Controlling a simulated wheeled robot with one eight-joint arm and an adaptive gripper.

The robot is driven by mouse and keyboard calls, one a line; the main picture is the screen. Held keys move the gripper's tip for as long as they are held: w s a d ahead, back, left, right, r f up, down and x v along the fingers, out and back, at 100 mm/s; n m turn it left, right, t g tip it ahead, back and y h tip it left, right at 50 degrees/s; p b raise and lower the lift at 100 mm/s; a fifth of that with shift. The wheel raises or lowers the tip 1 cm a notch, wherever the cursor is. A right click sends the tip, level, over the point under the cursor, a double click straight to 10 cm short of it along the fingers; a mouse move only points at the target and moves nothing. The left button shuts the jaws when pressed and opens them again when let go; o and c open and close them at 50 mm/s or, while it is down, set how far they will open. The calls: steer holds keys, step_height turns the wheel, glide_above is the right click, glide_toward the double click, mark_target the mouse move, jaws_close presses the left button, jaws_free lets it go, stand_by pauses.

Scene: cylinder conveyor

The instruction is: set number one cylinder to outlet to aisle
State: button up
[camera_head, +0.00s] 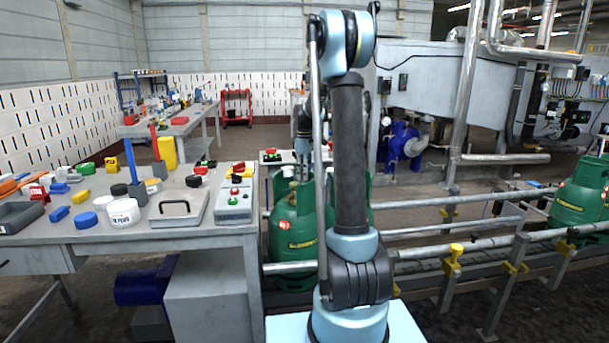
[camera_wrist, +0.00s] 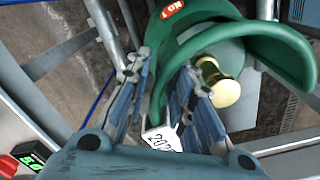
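A green gas cylinder (camera_head: 292,222) stands on the conveyor, partly hidden behind my arm. In the wrist view its green collar (camera_wrist: 222,22) carries a red "NO 1" label (camera_wrist: 172,10). A brass valve (camera_wrist: 218,84) sits inside the collar. My gripper (camera_wrist: 164,80) is at the collar, its two fingers apart with one side of the collar wall between them. I see no clear grip on the wall. A white tag (camera_wrist: 161,138) shows between the fingers.
A second green cylinder (camera_head: 580,200) stands at the right end of the conveyor rail (camera_head: 430,232). A workbench (camera_head: 160,236) with a control box (camera_head: 235,205) and several small items is close on the left. Yellow clamps (camera_head: 453,258) line the rail. An open floor lies behind.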

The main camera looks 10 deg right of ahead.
jaws_close()
steer(key=shift+w+a+n, duration=0.35)
steer(key=shift+a+n, duration=0.1)
steer(key=shift+n, duration=0.35)
steer(key=shift+o, duration=2.2)
jaws_free()
step_height(320, 180, up, 12)
